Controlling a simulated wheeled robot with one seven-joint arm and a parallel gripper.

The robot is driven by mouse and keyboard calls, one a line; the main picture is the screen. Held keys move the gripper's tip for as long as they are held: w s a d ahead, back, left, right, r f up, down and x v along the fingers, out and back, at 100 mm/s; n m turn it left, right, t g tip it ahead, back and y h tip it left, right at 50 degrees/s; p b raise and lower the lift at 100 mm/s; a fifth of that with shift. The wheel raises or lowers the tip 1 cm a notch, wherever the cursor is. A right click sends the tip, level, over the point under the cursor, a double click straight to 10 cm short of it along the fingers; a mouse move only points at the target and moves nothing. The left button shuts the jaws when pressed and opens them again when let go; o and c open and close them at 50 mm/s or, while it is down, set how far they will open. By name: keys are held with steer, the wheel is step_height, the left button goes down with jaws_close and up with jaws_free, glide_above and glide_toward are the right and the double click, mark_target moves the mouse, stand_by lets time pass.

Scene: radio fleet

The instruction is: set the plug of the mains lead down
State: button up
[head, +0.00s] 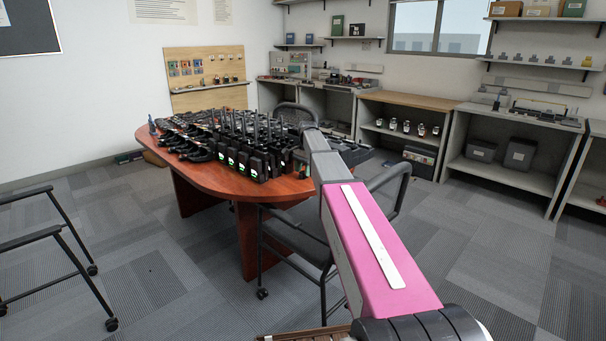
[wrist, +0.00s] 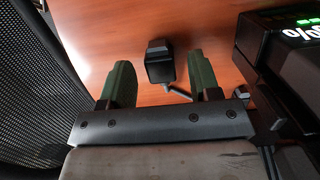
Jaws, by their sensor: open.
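The black plug of the mains lead (wrist: 158,62) shows in the wrist view against the reddish wooden table (wrist: 110,22). I cannot tell whether the plug is fully resting on the wood. In the head view the table (head: 212,184) stands in the middle, and my arm hides the gripper and plug.
A black device with a green lit display (wrist: 300,50) stands close on the right in the wrist view. A black mesh chair back (wrist: 35,85) is close on the left. Several handheld radios (head: 235,150) crowd the table. A chair (head: 300,235) stands at its near side.

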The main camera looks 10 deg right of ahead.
step_height(320, 180, up, 10)
steer(key=d, duration=0.1)
steer(key=shift+w+d+r, duration=0.15)
steer(key=shift+w+r, duration=0.1)
steer(key=shift+w, duration=0.2)
